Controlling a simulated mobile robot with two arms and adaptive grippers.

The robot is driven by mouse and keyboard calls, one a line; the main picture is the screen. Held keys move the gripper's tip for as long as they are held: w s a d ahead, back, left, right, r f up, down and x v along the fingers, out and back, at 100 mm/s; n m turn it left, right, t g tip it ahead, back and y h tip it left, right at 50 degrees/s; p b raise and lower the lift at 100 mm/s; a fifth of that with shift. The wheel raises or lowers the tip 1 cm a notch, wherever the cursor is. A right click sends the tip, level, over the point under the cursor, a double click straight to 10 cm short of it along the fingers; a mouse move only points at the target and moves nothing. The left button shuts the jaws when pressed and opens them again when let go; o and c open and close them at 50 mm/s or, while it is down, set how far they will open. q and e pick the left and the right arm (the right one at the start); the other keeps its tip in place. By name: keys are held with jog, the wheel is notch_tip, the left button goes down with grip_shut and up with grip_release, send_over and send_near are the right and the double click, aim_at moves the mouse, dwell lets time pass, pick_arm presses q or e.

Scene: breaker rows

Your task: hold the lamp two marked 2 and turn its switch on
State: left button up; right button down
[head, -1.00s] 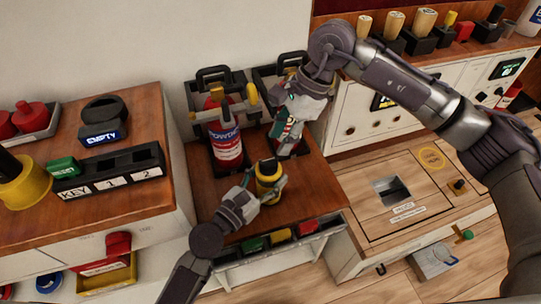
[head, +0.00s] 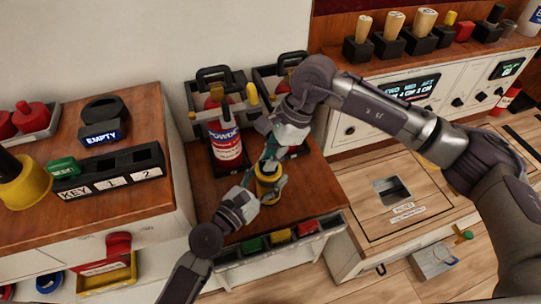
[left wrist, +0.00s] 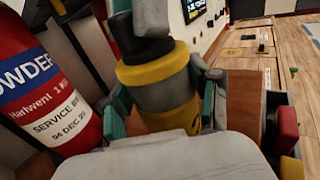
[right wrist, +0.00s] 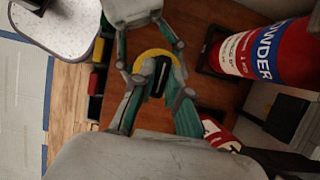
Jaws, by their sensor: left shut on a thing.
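Lamp two, a yellow cylinder with a black top (head: 266,189), stands upright at the front of the brown wooden shelf. It also shows in the left wrist view (left wrist: 160,90); a dark mark on its side is partly hidden, and I cannot read it. My left gripper (head: 262,197) is shut around the lamp's body from the front left. In the right wrist view the lamp's top shows a yellow ring with a black raised bar, the switch (right wrist: 158,77). My right gripper (right wrist: 159,95) is open just above, its fingers on either side of the bar, apparently not closed on it.
Red powder extinguishers (head: 224,135) stand close behind the lamp. A bin with coloured blocks (head: 280,238) hangs at the shelf's front. A black key rack (head: 110,172) is on the left counter. A panel with a lit display (head: 408,90) is at the right.

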dwell(0.4)
jog(key=m+t, duration=0.1)
jog(key=m, duration=0.3)
jog(key=shift+m+t, duration=0.3)
jog(key=shift+t, duration=0.1)
jog(key=m+t, duration=0.1)
jog(key=m, duration=0.3)
jog(key=shift+s+m+t, duration=0.15)
jog(key=shift+m+t, duration=0.15)
jog(key=shift+t, duration=0.1)
jog(key=m, duration=0.2)
jog(key=m+t+h, duration=0.1)
jog(key=m, duration=0.1)
jog(key=shift+a+h, duration=0.1)
jog(key=shift+h, duration=0.2)
jog(key=shift+m+t+h, duration=0.3)
jog(key=shift+m+h, duration=0.05)
jog(key=shift+m, duration=0.85)
jog(key=shift+m+t+h, duration=0.3)
jog(key=shift+m+h, duration=0.05)
jog(key=shift+m, duration=0.85)
jog(key=c, duration=1.2)
grip_release()
jog(key=shift+s, duration=0.1)
jog(key=shift+o, duration=0.2)
